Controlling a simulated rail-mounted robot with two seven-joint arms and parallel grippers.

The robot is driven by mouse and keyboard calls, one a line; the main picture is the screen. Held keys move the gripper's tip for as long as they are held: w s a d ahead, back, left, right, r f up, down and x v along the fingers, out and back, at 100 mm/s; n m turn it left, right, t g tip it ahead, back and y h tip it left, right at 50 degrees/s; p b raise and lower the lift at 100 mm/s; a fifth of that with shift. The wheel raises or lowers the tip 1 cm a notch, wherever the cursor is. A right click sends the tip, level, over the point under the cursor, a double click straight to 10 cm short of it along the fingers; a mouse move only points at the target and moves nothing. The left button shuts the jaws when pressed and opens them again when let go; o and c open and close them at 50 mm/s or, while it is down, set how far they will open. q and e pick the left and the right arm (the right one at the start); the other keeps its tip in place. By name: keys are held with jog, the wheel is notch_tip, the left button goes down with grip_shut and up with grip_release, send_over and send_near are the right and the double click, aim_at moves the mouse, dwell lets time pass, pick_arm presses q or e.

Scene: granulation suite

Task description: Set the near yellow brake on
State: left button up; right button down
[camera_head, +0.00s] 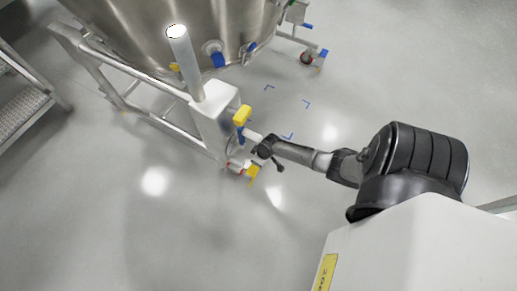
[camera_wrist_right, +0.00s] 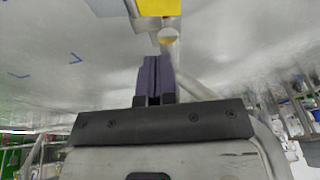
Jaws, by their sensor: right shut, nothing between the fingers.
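A steel vessel (camera_head: 150,30) stands on a wheeled frame. At its near corner, a small caster (camera_head: 234,167) carries a yellow brake pedal (camera_head: 253,173) low by the floor. A second yellow part (camera_head: 242,115) sits higher, on the side of the white corner housing (camera_head: 213,112). My right gripper (camera_head: 264,150) is just right of this corner, between the two yellow parts in the picture. In the right wrist view its dark fingers (camera_wrist_right: 155,78) are together and empty, with a yellow part (camera_wrist_right: 160,7) beyond their tips, apart from them. My left gripper is out of view.
A grey post (camera_head: 186,62) rises from the corner housing. Another caster (camera_head: 307,57) with blue parts is at the back right. A metal step (camera_head: 20,105) stands at the left edge. The floor in front is clear, with blue corner marks (camera_head: 287,136).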

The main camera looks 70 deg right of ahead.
jog(key=b, duration=0.6)
send_near(251, 171)
jog(key=x, duration=0.5)
jog(key=shift+w+d, duration=0.35)
jog(key=shift+d, duration=0.05)
jog(key=shift+a+f+b, duration=0.3)
jog(key=shift+f+b, duration=0.05)
jog(key=shift+f, duration=0.35)
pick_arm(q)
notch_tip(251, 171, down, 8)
pick_arm(e)
jog(key=shift+f, duration=0.1)
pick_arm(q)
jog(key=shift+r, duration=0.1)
